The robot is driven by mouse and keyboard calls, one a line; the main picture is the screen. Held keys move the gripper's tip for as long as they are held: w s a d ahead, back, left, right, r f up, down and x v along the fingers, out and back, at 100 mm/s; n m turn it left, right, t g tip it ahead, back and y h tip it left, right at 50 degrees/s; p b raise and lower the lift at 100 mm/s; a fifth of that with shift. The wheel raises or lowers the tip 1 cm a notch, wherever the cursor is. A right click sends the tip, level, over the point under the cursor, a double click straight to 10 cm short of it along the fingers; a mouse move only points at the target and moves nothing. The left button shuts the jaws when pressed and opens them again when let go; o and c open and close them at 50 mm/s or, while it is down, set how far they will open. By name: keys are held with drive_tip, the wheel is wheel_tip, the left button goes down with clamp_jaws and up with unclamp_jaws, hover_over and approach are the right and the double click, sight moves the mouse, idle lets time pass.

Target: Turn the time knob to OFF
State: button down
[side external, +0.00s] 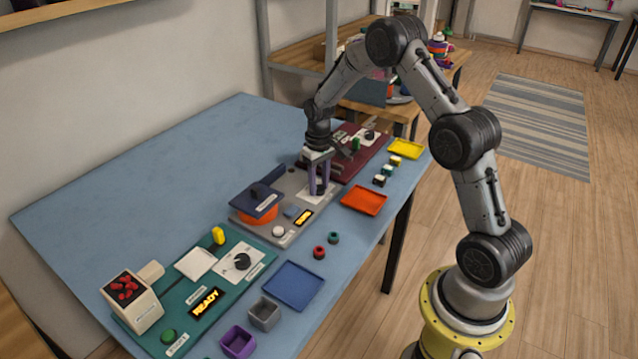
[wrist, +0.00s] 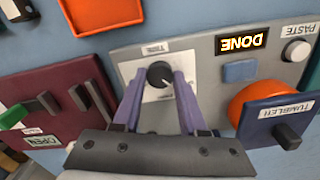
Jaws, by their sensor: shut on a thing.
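The time knob (wrist: 159,74) is a small black round knob with a pale pointer mark, on a white dial plate labelled TIME (wrist: 155,55). The plate is on a grey panel (wrist: 205,65). My gripper (wrist: 161,82) has its two purple fingers on either side of the knob, shut on it. The pointer appears to slant to the lower right in the wrist view; part of the dial lettering is hidden by the fingers.
A lit display (wrist: 241,42) reads DONE. Beside it are a blue button (wrist: 240,72), a white PASTE knob (wrist: 297,51) and a blue TUMBLE lid (wrist: 277,118) over an orange drum. A maroon panel (wrist: 65,88) and a teal panel (side external: 225,285) flank the grey one.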

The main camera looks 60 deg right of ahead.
drive_tip(key=shift+r+n, duration=0.1)
drive_tip(key=shift+n, duration=1.5)
drive_tip(key=shift+c, duration=2.2)
unclamp_jaws()
wheel_tip(320, 180, up, 14)
wheel_tip(320, 180, up, 7)
hover_over(319, 188)
